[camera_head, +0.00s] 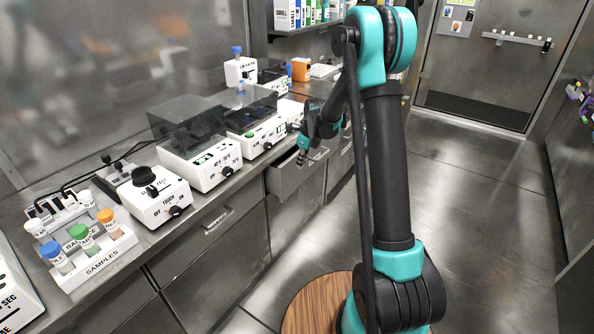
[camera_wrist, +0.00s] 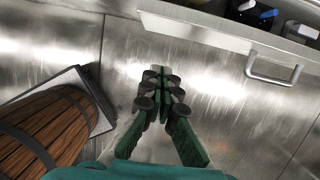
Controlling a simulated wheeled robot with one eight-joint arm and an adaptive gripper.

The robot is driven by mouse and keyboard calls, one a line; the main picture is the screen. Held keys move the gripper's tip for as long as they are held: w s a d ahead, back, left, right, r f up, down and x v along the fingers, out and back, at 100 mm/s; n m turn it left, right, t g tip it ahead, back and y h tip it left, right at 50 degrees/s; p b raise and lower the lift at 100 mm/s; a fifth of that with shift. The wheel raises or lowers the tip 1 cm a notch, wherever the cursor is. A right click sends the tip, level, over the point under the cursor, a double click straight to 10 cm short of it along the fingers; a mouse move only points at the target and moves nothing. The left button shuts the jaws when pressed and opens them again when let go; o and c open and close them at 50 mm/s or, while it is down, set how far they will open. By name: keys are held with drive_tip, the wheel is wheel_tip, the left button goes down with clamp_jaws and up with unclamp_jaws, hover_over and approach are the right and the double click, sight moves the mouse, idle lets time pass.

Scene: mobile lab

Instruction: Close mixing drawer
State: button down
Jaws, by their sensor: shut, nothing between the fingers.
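A steel drawer (camera_head: 285,182) stands pulled out from under the counter, left of and below my gripper (camera_head: 302,157) in the head view. In the wrist view, the drawer front (camera_wrist: 205,30) crosses the top right, with its bar handle (camera_wrist: 273,72) facing out and several items inside behind it. My gripper (camera_wrist: 162,82) is shut and empty. Its fingertips appear below and left of the handle in the wrist view, apart from it. No label on the drawer is readable, and part of its interior is out of view.
The counter holds a sample rack (camera_head: 95,250), a white device with a black knob (camera_head: 155,195) and machines with dark lids (camera_head: 190,125). Another drawer handle (camera_head: 218,222) shows on the nearer cabinet front. The floor (camera_head: 475,215) to the right is clear up to the door (camera_head: 500,65).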

sight(295, 157)
drive_tip(key=w+a+v, duration=0.1)
drive_tip(key=v, duration=0.3)
drive_tip(key=w+d+f+t+y, duration=0.3)
drive_tip(key=d+t+y, duration=0.15)
drive_tip(key=d, duration=0.65)
drive_tip(key=a+r+x, duration=0.1)
drive_tip(key=a+x, duration=0.1)
drive_tip(key=x, duration=1)
drive_tip(key=shift+w+a+r+g, duration=0.2)
drive_tip(key=shift+a+r+g, duration=0.1)
drive_tip(key=shift+g, duration=0.15)
drive_tip(key=shift+y, duration=0.25)
drive_tip(key=w+a, duration=0.1)
drive_tip(key=a, duration=0.1)
drive_tip(key=w+a, duration=0.2)
drive_tip(key=shift+s, duration=0.1)
